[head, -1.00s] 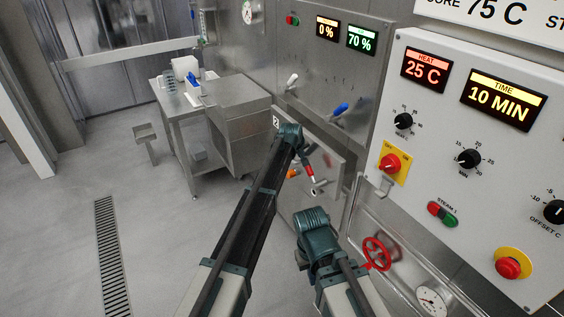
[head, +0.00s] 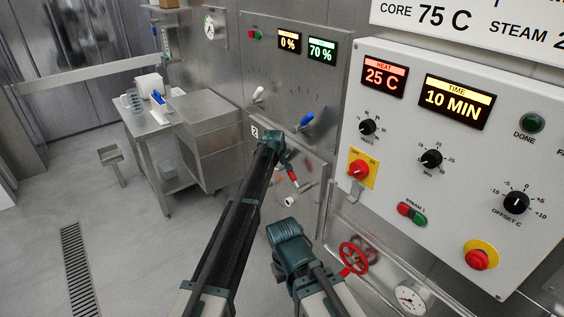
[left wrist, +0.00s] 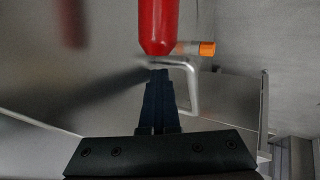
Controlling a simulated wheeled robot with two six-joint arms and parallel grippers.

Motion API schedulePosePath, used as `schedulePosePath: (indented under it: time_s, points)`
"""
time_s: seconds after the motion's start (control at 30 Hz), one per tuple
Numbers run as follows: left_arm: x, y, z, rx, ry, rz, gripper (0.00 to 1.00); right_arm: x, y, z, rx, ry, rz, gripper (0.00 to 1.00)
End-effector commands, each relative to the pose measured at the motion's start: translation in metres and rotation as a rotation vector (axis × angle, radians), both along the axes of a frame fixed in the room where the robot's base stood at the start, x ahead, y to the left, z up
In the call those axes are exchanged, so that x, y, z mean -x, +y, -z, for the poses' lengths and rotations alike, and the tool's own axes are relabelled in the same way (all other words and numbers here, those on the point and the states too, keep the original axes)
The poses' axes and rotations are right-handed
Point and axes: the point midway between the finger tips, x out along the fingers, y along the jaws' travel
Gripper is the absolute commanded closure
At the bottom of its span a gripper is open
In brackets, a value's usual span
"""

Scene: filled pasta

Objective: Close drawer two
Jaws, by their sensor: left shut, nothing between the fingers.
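Drawer two is the steel front marked "2" (head: 255,132), below the panel with the white and blue levers in the head view. Its front looks close to the cabinet face; I cannot tell whether a gap remains. My left gripper (head: 284,162) is at the drawer front, partly hidden by its own arm. In the left wrist view its dark fingers (left wrist: 158,80) are shut and empty, pointing at a steel surface beside a silver bar handle (left wrist: 192,88). Whether the fingertips touch is unclear.
A red-tipped lever (head: 291,176) is close to my left gripper; its red grip (left wrist: 158,25) fills the top of the wrist view. A red handwheel (head: 353,258) and a control panel (head: 400,150) stand to the right. Open floor (head: 120,240) lies left.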

Motion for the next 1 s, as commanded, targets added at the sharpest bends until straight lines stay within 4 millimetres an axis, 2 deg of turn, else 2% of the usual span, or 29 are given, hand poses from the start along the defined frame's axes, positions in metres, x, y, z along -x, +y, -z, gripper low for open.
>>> schedulePosePath:
  time_s: [0.03, 0.17, 0.4, 0.5, 0.7, 0.83, 1.0]
  points:
    - [-0.003, -0.005, -0.002, 0.008, -0.009, 0.003, 1.00, 0.000, 0.000, 0.000, 0.000, 0.000, 0.000, 1.00]
    - [0.003, 0.003, -0.002, 0.008, -0.008, 0.003, 1.00, 0.000, 0.000, 0.000, 0.000, 0.000, 0.000, 1.00]
    - [0.027, 0.033, -0.001, 0.002, -0.003, 0.000, 1.00, 0.000, 0.000, -0.001, 0.000, 0.000, 0.000, 1.00]
    - [0.037, 0.034, -0.025, 0.002, -0.002, 0.001, 1.00, 0.000, 0.000, -0.025, 0.000, 0.000, 0.000, 1.00]
    - [0.059, 0.041, -0.055, 0.001, -0.002, 0.000, 1.00, 0.000, 0.000, -0.055, 0.000, 0.000, 0.000, 1.00]
    - [0.071, 0.046, -0.072, 0.000, -0.001, 0.000, 1.00, 0.000, 0.000, -0.072, 0.000, 0.000, 0.000, 1.00]
    - [0.080, 0.048, -0.081, 0.000, -0.001, 0.000, 1.00, 0.000, 0.000, -0.081, 0.000, 0.000, 0.000, 1.00]
